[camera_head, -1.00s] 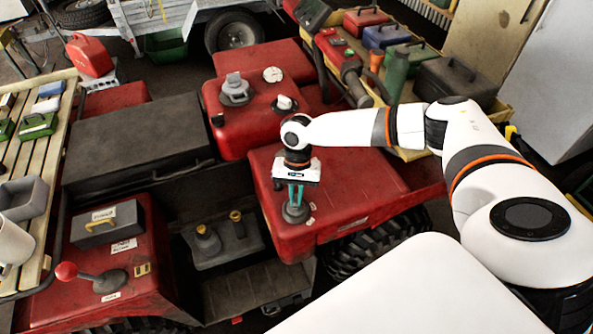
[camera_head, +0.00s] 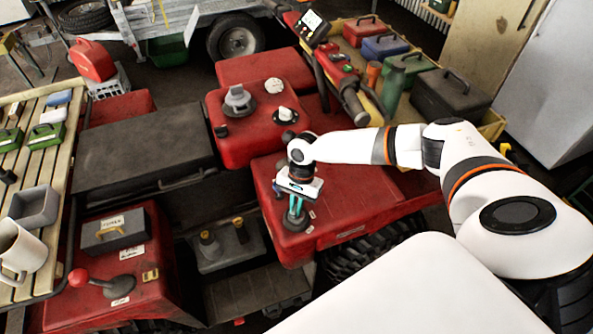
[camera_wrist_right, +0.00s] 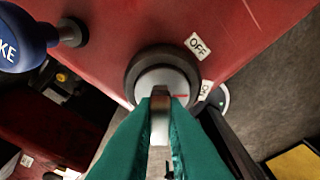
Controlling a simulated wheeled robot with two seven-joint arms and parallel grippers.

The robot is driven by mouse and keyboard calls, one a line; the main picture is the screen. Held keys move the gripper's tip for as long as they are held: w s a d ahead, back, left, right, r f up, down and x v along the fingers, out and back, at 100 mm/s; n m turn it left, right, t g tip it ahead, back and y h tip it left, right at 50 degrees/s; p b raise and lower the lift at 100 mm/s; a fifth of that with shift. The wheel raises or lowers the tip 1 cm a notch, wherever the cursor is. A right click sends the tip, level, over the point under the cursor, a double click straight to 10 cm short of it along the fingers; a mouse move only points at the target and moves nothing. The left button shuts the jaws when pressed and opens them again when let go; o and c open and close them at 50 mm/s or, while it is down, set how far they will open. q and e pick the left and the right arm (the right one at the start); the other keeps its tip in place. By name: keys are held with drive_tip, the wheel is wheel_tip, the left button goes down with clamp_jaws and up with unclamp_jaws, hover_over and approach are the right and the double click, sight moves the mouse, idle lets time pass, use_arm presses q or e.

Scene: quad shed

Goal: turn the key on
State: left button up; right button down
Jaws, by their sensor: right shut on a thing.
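The key switch (camera_head: 292,220) is a dark round base with a grey centre on the red bodywork. In the right wrist view the grey key (camera_wrist_right: 160,118) stands up from the switch's dark ring (camera_wrist_right: 136,69). My right gripper (camera_head: 297,206) is shut on the key, with a green finger on each side. A white OFF label (camera_wrist_right: 197,45) sits beside the ring. A second label (camera_wrist_right: 205,90) is partly hidden and its text is hard to read. A small red mark (camera_wrist_right: 181,96) on the switch centre points toward that second label. My left gripper is out of view.
A blue knob (camera_wrist_right: 22,38) ending in "KE" stands near the switch in the wrist view. A panel with a bright screen (camera_head: 312,22) is at the handlebar. A grey cap (camera_head: 238,100) stands on the red bodywork. A slatted bench (camera_head: 60,165) lies at left.

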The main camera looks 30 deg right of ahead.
drive_tip(key=shift+w+a, duration=0.1)
idle(0.3)
drive_tip(key=shift+r+m+p, duration=0.2)
drive_tip(key=shift+m+p, duration=0.2)
drive_tip(key=shift+p, duration=0.05)
drive_tip(key=shift+f+m+t+p, duration=0.1)
drive_tip(key=shift+m+t+p, duration=0.2)
drive_tip(key=shift+m+p, duration=0.75)
drive_tip(key=shift+y, duration=0.3)
drive_tip(key=c, duration=1.5)
unclamp_jaws()
drive_tip(key=shift+f, duration=0.1)
wheel_tip(320, 180, up, 3)
drive_tip(key=p, duration=0.2)
drive_tip(key=shift+f+p, duration=0.1)
drive_tip(key=shift+p, duration=0.3)
drive_tip(key=shift+r, duration=2.6)
